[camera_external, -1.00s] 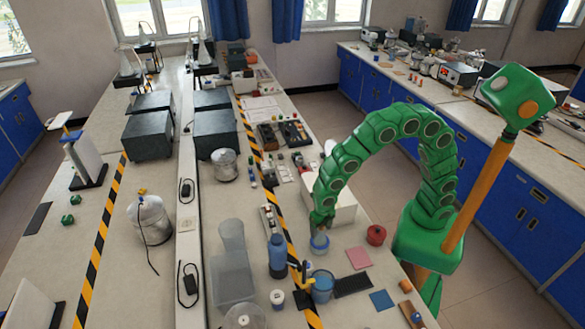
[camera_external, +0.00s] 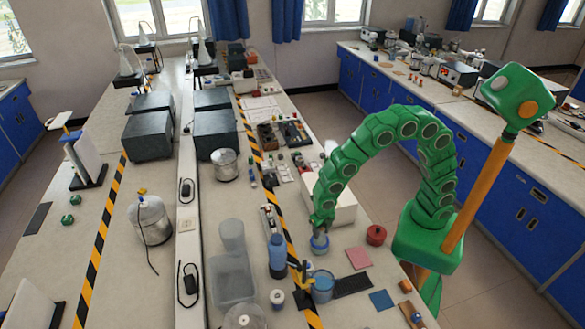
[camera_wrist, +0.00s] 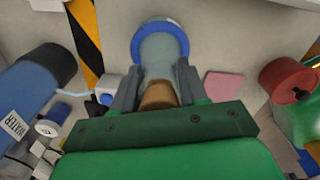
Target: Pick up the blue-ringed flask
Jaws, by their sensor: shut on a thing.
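The blue-ringed flask (camera_external: 320,243) stands on the bench beneath my gripper in the external view. In the wrist view the flask (camera_wrist: 160,50) is clear glass with a blue ring around its wide end and a brown stopper-like part between the fingers. My gripper (camera_wrist: 158,88) is shut on it, with one grey finger on each side. In the external view my gripper (camera_external: 320,226) reaches down from above and hides the flask's upper part. I cannot tell whether the flask's base touches the bench.
A blue water bottle (camera_external: 277,256) and a blue beaker (camera_external: 322,287) stand left and in front of the flask. A red container (camera_external: 376,235) and a pink pad (camera_external: 358,258) lie to the right. A white box (camera_external: 335,200) is just behind.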

